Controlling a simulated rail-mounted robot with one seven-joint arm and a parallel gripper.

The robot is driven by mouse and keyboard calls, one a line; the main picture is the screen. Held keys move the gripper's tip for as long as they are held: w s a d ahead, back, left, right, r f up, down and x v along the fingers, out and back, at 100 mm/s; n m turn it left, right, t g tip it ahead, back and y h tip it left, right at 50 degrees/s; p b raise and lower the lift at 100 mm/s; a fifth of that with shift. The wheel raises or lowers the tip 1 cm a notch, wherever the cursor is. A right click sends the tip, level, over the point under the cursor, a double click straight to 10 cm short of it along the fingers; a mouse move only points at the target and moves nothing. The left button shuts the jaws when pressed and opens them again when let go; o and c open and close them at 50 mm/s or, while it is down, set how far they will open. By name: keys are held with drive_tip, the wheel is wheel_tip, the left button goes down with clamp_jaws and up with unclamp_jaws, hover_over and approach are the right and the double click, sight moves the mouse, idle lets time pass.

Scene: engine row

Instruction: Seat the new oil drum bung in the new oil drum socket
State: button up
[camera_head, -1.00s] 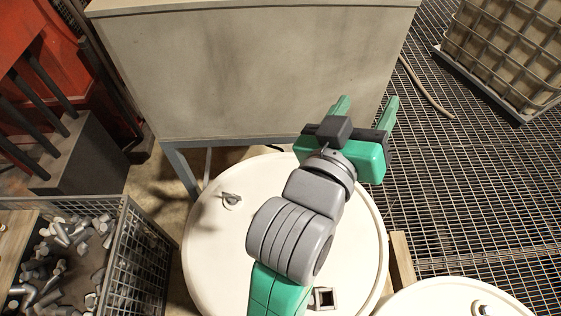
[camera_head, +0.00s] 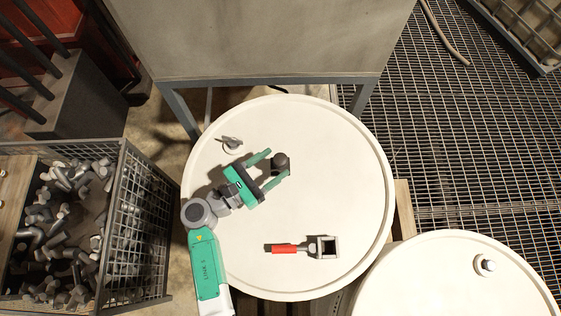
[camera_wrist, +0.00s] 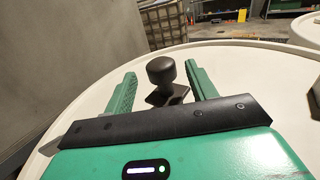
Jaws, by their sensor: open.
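A black round knob on a short stem with a square base, likely the bung (camera_head: 280,159), stands upright on the cream drum lid. It also shows in the wrist view (camera_wrist: 161,71). My gripper (camera_head: 278,164) is open around it, with a finger on each side and visible gaps, as the wrist view (camera_wrist: 160,76) shows. A square, dark-centred open frame (camera_head: 329,247), likely the socket, lies near the lid's front right beside a red handle (camera_head: 284,249). Whether handle and frame are joined is unclear.
A grey tap-like fitting (camera_head: 232,144) sits on the lid's left. A second drum (camera_head: 440,270) with a metal plug (camera_head: 485,264) stands at right. A wire basket of metal parts (camera_head: 140,230) is at left; a large grey cabinet (camera_head: 260,40) stands behind. The lid's right side is clear.

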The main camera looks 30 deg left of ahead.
drive_tip(key=p+x, duration=0.1)
drive_tip(key=x, duration=0.4)
drive_tip(key=shift+d+r, duration=0.1)
drive_tip(key=shift+r, duration=0.1)
drive_tip(key=c, duration=1.1)
drive_tip(key=shift+r, duration=0.15)
